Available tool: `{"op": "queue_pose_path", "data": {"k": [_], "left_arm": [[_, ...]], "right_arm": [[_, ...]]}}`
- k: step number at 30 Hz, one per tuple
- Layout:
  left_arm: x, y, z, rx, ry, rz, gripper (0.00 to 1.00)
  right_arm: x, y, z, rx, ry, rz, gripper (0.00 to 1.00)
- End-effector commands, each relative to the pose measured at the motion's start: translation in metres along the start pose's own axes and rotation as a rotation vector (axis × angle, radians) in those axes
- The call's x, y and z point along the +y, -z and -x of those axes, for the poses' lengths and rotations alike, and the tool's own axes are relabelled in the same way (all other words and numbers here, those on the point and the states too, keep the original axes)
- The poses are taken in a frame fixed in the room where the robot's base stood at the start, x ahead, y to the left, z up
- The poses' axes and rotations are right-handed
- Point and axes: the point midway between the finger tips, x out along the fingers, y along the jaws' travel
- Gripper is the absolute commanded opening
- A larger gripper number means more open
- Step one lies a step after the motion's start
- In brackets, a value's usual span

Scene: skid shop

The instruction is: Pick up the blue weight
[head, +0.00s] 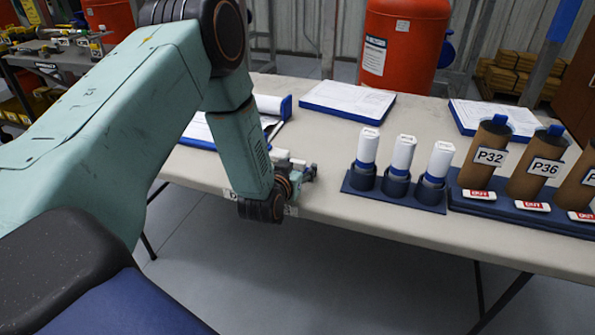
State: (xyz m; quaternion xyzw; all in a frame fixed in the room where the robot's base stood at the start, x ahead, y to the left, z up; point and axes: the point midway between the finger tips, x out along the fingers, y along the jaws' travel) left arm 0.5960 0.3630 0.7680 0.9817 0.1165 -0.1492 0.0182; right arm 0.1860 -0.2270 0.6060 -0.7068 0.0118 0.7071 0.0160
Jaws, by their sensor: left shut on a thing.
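My left gripper (305,173) is at the end of my teal left arm, low over the front part of the table, left of the blue rack. It is small in view and partly hidden by its own wrist. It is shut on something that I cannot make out. No separate blue weight can be told for sure in the head view. A small pale piece (283,154) shows just behind the gripper. My right gripper is not in view.
The long pale table (400,225) bears a blue rack (418,194) with three white cylinders, then brown tubes labelled P32 (488,157) and P36 (544,167). Clipboards with papers (348,99) lie at the back. A red tank (405,40) stands behind. Bare table lies between gripper and rack.

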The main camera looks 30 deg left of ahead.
Motion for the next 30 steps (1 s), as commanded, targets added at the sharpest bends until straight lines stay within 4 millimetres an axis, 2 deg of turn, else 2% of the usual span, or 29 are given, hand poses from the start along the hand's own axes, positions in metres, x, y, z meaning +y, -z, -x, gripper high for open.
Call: {"op": "queue_pose_path", "data": {"k": [2, 14, 23, 30], "left_arm": [[0.0, 0.0, 0.0, 0.001, 0.0, 0.0, 0.45], [0.0, 0.001, 0.0, 0.003, 0.0, 0.0, 0.11], [0.0, 0.007, 0.001, 0.006, 0.0, 0.001, 0.1], [0.0, 0.049, 0.013, 0.009, 0.0, 0.003, 0.1]], "right_arm": [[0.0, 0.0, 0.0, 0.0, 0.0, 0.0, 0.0], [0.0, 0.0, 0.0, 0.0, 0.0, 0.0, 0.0], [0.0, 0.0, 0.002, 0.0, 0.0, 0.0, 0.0], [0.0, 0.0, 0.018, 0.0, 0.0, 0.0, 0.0]]}}
